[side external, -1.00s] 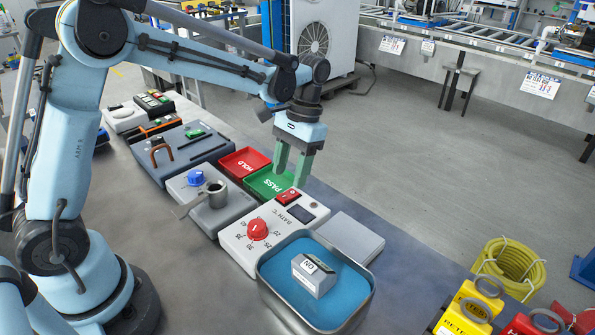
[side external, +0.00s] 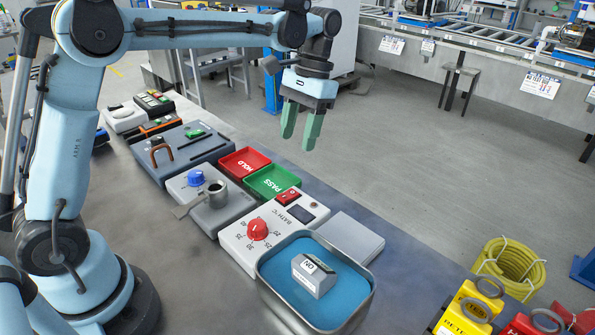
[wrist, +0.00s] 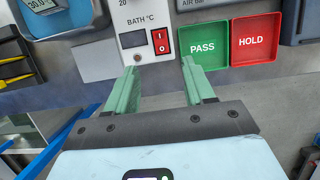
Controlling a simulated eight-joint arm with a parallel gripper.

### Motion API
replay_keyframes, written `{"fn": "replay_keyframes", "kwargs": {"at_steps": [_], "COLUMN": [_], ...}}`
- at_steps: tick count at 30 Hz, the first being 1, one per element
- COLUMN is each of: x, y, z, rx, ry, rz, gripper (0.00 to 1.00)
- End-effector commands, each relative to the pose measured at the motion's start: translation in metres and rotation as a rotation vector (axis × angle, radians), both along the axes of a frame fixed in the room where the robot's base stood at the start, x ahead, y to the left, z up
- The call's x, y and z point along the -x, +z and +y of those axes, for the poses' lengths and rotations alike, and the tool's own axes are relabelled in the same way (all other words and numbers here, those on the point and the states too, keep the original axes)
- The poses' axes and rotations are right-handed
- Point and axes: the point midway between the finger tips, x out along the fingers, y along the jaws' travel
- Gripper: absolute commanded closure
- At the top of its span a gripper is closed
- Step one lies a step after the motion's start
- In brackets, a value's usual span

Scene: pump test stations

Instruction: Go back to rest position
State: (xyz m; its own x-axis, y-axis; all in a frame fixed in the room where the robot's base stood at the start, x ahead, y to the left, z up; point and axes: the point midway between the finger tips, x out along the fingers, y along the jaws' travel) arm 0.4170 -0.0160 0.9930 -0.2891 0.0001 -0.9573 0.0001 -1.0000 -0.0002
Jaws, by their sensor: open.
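My gripper (side external: 302,124) has two green fingers, spread apart with nothing between them. In the side external view it hangs in the air, above and behind the green PASS tray (side external: 272,182). In the wrist view the fingers of my gripper (wrist: 162,84) point toward the red switch (wrist: 160,41) and the PASS tray (wrist: 203,43).
The red HOLD tray (side external: 245,162) lies beside the PASS tray. The bath controller (side external: 285,222) with its red dial stands in front, next to a blue water bath (side external: 345,290) holding a grey block (side external: 314,274). Open floor lies beyond the bench.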

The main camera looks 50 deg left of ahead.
Motion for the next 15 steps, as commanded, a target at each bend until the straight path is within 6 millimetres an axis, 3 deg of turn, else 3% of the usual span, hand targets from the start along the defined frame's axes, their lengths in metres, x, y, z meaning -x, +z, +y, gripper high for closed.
{"fn": "replay_keyframes", "kwargs": {"at_steps": [5,15], "x": [0.008,0.051], "y": [0.005,0.017], "z": [0.001,0.007], "rx": [0.002,0.007], "ry": [0.001,0.003], "rz": [-0.056,-0.348], "gripper": [0.47,0.47]}}
